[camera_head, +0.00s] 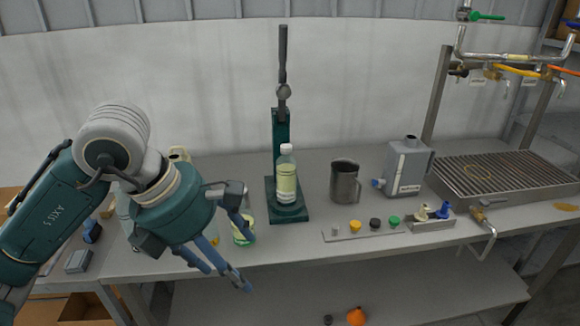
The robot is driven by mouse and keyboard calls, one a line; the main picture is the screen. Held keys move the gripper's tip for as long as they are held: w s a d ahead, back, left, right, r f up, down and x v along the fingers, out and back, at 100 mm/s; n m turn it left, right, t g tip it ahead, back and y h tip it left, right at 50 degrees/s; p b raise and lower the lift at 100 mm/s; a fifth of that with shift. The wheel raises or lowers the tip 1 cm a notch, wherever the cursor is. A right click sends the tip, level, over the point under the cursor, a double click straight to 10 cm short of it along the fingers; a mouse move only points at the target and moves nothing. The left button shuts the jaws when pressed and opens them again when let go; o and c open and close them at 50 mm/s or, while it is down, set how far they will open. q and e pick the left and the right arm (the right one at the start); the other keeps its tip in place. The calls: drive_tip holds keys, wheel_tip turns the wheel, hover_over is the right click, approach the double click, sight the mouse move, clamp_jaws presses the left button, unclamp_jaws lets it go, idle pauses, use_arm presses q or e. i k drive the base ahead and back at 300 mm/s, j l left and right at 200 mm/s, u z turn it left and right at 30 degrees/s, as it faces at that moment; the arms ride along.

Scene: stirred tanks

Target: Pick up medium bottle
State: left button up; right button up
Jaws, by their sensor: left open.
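A clear bottle (286,178) with a pale yellow-green label and a light cap stands upright on the base of a dark green lever stand (281,130). It is the bottle that shows most clearly; whether it is the medium bottle I cannot read from its label. My left gripper (246,262) is open, its blue fingers at the table's front edge, to the left of and nearer than the bottle, apart from it. Nothing shows between the fingers. My right gripper is out of view.
A green-and-yellow container (243,230) stands just behind my left fingers. A metal jug (344,181), a grey box (407,167) and a strip with coloured caps (364,231) lie to the right. A pale container (179,154) is partly hidden by my left arm.

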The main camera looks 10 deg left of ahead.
sight(285, 165)
drive_tip(key=i, duration=1.45)
